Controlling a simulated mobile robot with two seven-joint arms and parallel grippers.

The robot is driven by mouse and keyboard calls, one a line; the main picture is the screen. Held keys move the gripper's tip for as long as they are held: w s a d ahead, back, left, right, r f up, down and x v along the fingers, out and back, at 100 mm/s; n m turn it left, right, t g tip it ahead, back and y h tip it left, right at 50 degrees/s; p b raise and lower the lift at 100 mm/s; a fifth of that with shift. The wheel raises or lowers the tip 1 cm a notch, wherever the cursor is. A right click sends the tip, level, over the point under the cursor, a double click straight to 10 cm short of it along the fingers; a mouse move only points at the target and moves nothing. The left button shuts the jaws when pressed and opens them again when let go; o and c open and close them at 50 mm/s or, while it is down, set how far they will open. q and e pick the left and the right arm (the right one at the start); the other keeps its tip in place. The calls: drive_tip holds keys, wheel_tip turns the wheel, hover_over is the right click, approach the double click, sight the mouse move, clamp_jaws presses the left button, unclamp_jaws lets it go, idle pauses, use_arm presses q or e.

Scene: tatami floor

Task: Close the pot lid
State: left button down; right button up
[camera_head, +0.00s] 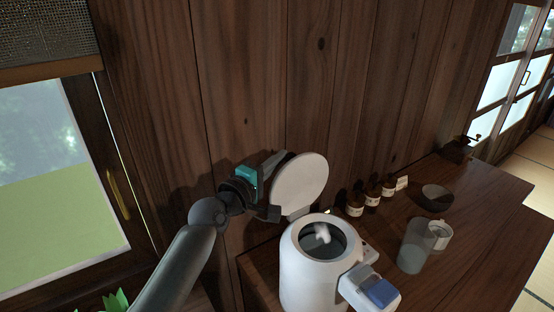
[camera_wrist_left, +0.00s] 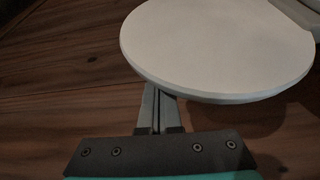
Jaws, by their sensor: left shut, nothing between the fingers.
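The white pot (camera_head: 312,268) stands on the wooden counter with its top open. Its round white lid (camera_head: 300,182) is raised, standing up at the pot's back left edge near the wall. My left gripper (camera_head: 277,185) is at the back left side of the lid, with its arm coming in from the left. In the left wrist view the lid (camera_wrist_left: 215,45) fills the top, and the shut fingers (camera_wrist_left: 158,100) reach its near rim, partly under or behind it. I cannot tell whether they touch. Nothing is held. My right gripper is not in view.
The pot's spout part with a blue button (camera_head: 382,292) points to the front right. The wooden wall is close behind the lid.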

use_arm(q)
drive_tip(key=shift+s+d+f+m+g+h+b, duration=0.4)
drive_tip(key=shift+s+d+f+m+h+b, duration=1.5)
drive_tip(key=shift+m, duration=1.85)
drive_tip(key=shift+s+d+f+m+g+h+b, duration=0.4)
drive_tip(key=shift+s+d+f+m+h+b, duration=1.15)
drive_tip(key=shift+s+m, duration=1.85)
drive_tip(key=shift+s+d+f+m+g+h+b, duration=0.4)
drive_tip(key=shift+s+d+f+m+h+b, duration=0.7)
drive_tip(key=shift+s+d+m+b, duration=2.15)
drive_tip(key=shift+w+a+f+m+p, duration=0.1)
drive_tip(key=shift+w+a+m+p, duration=0.6)
drive_tip(key=shift+w+a, duration=0.45)
drive_tip(key=shift+s, duration=0.1)
drive_tip(key=shift+r+p, duration=0.45)
drive_tip(key=shift+r, duration=0.2)
wheel_tip(320, 180, up, 3)
drive_tip(key=p, duration=0.3)
drive_tip(key=shift+a, duration=0.15)
drive_tip(key=v, duration=1)
drive_tip(key=shift+b, duration=0.45)
